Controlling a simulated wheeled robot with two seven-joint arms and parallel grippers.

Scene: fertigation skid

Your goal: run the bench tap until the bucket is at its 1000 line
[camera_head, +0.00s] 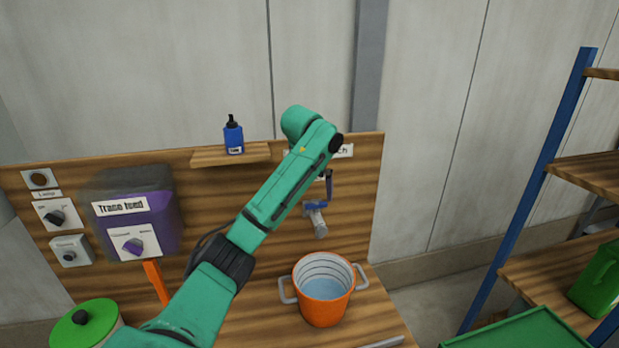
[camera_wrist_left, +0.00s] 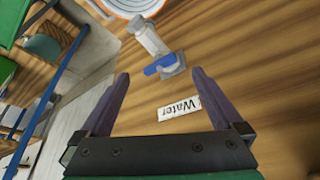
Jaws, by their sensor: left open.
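The orange bucket (camera_head: 322,304) stands upright on the bench below the tap, with pale blue water inside. Its pale inner wall has several ring lines above the water; I cannot read their numbers. The bench tap (camera_head: 319,222) is on the wooden back board, its grey spout pointing down toward the bucket. Its blue lever (camera_wrist_left: 165,64) shows clearly in the left wrist view, lying across the spout. My left gripper (camera_wrist_left: 159,76) is open and empty, its fingers spread either side of the lever and apart from it. In the head view my arm partly hides the gripper. I cannot tell whether water is running.
A blue bottle (camera_head: 234,137) stands on a small shelf (camera_head: 200,158). A purple "Trace feed" box (camera_head: 150,225) and a green-lidded container (camera_head: 85,325) are left. A blue-post rack (camera_head: 540,170) is right.

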